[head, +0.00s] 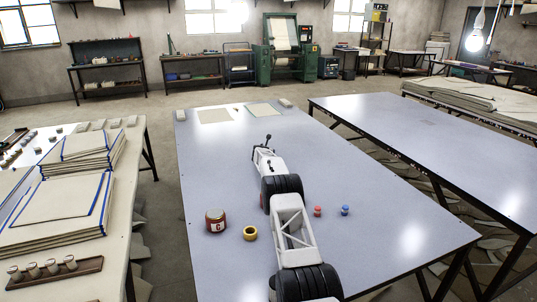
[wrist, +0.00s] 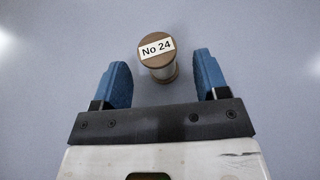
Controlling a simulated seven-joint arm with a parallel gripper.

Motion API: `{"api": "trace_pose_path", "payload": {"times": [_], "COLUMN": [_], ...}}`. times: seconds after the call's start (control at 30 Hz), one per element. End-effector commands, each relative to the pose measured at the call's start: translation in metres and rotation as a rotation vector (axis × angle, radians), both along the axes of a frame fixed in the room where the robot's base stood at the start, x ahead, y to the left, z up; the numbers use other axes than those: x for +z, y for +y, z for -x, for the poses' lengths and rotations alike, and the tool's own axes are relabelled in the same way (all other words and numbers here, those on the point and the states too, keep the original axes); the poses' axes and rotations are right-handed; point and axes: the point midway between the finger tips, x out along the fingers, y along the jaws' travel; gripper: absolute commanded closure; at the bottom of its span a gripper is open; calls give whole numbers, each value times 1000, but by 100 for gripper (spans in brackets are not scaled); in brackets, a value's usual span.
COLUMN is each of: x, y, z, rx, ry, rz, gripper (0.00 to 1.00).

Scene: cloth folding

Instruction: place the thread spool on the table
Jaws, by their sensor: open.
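The thread spool (wrist: 157,60) has brown ends and a pale middle, with a white label reading "No 24" on its top. In the wrist view it appears to stand upright on the blue-grey table top (wrist: 260,50). My gripper (wrist: 162,64) is open, with one blue finger to the left of the spool and one to the right. Gaps show on both sides, and the fingers do not touch it. In the head view my gripper (head: 263,147) is over the middle of the table (head: 380,210). I cannot make out the spool there.
A small red item (head: 317,211) and a blue one (head: 344,210) sit right. Flat cloth pieces (head: 215,116) lie at the far end.

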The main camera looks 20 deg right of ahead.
Motion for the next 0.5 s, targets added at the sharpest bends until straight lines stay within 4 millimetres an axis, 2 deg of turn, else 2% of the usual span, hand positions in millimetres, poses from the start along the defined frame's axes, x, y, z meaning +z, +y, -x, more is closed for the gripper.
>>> {"api": "trace_pose_path", "payload": {"times": [0.5], "x": [-5], "y": [-7], "z": [-10], "rx": [2], "ry": [0], "rz": [-1], "gripper": [33]}}
